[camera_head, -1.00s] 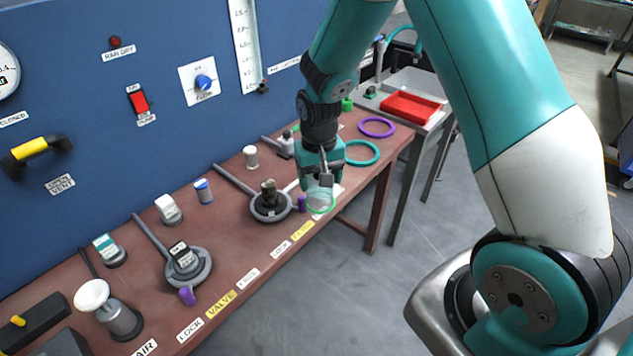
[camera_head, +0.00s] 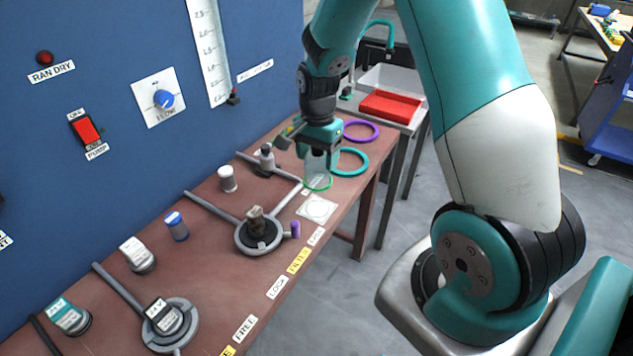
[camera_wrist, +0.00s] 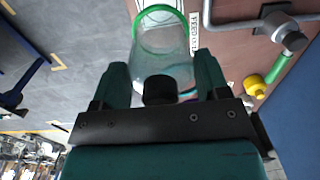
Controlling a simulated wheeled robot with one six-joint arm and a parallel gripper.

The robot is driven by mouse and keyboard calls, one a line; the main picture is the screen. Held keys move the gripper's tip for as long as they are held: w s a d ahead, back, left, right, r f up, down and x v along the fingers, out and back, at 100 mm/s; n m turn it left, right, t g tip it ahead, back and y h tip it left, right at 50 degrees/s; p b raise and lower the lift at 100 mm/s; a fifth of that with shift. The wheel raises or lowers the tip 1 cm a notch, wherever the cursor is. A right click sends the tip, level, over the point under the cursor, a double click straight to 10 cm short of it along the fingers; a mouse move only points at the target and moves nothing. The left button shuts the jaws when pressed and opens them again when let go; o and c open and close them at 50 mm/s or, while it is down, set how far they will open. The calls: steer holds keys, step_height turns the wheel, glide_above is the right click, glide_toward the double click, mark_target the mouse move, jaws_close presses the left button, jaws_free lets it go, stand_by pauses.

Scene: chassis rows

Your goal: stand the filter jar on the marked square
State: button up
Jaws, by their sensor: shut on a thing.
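The filter jar (camera_head: 317,172) is a clear jar with a green rim at its lower end. My gripper (camera_head: 318,150) is shut on it from above. In the wrist view the jar (camera_wrist: 162,60) sits between the two fingers of my gripper (camera_wrist: 160,80), its green-rimmed end pointing away from the palm. The marked square (camera_head: 317,209) is a pale plate with a ring outline near the bench's front edge. In the head view the jar is just behind and above it. Whether the jar touches the bench or pipe is unclear.
A round grey fitting (camera_head: 258,234) with a purple-tipped lever stands left of the square. A grey pipe (camera_head: 284,194) runs close behind the square. Teal (camera_head: 350,163) and purple (camera_head: 361,132) rings lie farther right. A red tray (camera_head: 391,107) is beside the sink.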

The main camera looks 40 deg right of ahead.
step_height(320, 180, down, 9)
steer(key=shift+r+p, duration=0.2)
steer(key=shift+p, duration=0.2)
steer(key=shift+f, duration=0.1)
steer(key=o, duration=1)
steer(key=shift+c, duration=0.2)
step_height(320, 180, up, 12)
steer(key=shift+f+b, duration=0.25)
steer(key=shift+b, duration=0.7)
steer(key=shift+n, duration=0.9)
steer(key=a+r, duration=0.2)
steer(key=r, duration=0.1)
steer(key=shift+s+a, duration=0.35)
steer(key=shift+a, duration=0.05)
steer(key=s+a+r+n+y, duration=0.2)
steer(key=s+a+r+n, duration=0.4)
steer(key=s+a+n, duration=0.3)
steer(key=s+a+r+n+y, duration=0.2)
steer(key=s+a+r+n, duration=0.4)
steer(key=s+a+n, duration=0.4)
steer(key=s, duration=0.2)
steer(key=shift+s+a, duration=0.35)
